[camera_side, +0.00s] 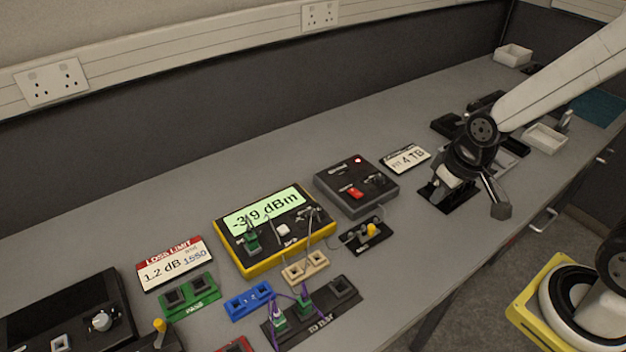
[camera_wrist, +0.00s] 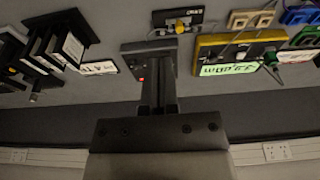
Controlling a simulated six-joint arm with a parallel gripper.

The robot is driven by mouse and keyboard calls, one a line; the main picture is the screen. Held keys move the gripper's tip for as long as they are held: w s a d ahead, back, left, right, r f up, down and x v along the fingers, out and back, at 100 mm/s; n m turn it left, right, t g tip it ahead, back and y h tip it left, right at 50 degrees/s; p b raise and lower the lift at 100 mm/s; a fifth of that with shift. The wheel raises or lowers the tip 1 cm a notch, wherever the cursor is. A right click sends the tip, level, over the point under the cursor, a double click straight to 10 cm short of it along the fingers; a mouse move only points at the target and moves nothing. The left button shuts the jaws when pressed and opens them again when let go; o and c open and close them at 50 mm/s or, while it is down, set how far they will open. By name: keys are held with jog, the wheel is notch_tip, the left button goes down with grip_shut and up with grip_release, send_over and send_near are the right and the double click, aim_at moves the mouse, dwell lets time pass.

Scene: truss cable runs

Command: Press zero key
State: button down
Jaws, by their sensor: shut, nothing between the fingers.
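A green connector with a cable stands left of the key. The meter also shows upside down in the wrist view (camera_wrist: 249,39). My gripper (camera_side: 501,208) is well to the right of the meter, raised over the right part of the bench and apart from the key. In the wrist view my gripper (camera_wrist: 161,60) is shut and empty.
A dark box (camera_side: 356,186) with a red switch stands between meter and gripper. A small pad with a yellow knob (camera_side: 371,231), a tan block (camera_side: 305,268) and loose cables lie near the meter's right and front. A 4 TB card (camera_side: 405,159) lies behind.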

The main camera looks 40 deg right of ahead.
jog(key=shift+w, duration=0.1)
dwell(0.7)
jog(key=m+t+y, duration=0.2)
jog(key=m+t, duration=0.4)
jog(key=m, duration=1.9)
send_over(286, 231)
jog(key=shift+f, duration=2.55)
jog(key=shift+f, duration=0.1)
jog(key=shift+f, duration=4.3)
